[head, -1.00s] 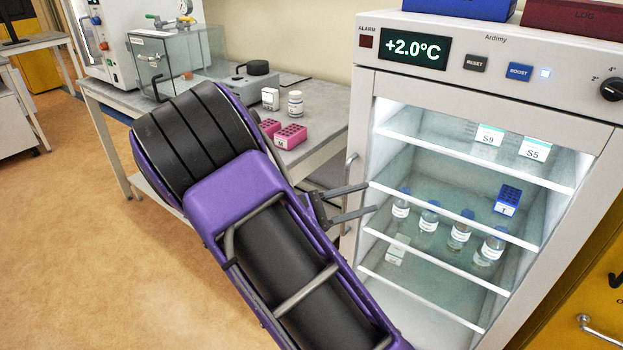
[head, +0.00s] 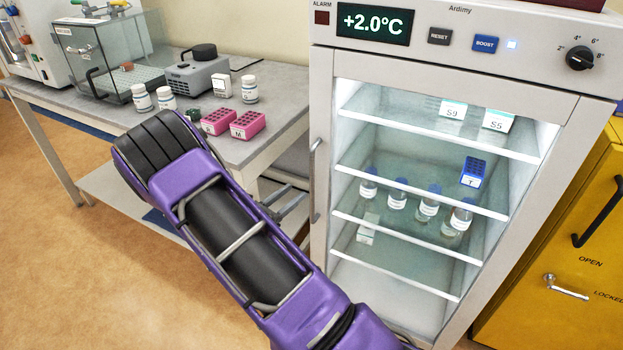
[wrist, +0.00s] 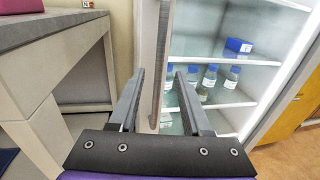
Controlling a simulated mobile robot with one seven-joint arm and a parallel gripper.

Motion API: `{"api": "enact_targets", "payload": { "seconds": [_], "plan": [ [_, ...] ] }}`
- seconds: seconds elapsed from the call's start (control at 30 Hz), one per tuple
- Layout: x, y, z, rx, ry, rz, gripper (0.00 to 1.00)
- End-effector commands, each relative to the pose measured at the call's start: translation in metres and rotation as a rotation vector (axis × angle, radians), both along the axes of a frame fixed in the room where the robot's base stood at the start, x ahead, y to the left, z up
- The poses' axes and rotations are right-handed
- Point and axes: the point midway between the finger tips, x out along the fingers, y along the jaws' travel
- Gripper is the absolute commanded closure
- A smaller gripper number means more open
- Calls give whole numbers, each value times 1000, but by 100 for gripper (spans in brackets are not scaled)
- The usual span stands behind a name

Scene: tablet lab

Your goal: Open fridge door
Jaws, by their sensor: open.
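The white fridge (head: 322,90) stands at the right in the head view, and its glass door (head: 400,130) looks shut. Its vertical grey handle (head: 314,180) runs along the door's left edge. My gripper (head: 300,198) is open at the handle's lower part, with the fingers just left of it in the picture. In the wrist view my gripper (wrist: 158,85) has its two fingers apart, and the handle (wrist: 163,55) shows as an upright bar between their tips. I cannot tell whether a finger touches it. My arm hides the fridge's lower left part.
A grey bench (head: 270,125) stands left of the fridge with pink racks (head: 247,124), white bottles and a glass-sided box (head: 105,55). A yellow cabinet (head: 580,230) stands close on the right. Bottles (head: 428,205) sit inside the fridge. Floor is clear at left.

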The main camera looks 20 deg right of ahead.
Motion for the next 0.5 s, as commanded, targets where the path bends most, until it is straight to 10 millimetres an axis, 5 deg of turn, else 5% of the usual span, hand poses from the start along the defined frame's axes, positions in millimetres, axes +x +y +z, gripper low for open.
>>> {"api": "enact_targets", "payload": {
  "seconds": [0.2, 0.5],
  "plan": [
    [21, -44, 0, -1, -2, -4, 52],
    [38, -77, 0, -1, 0, -1, 52]
  ]
}}
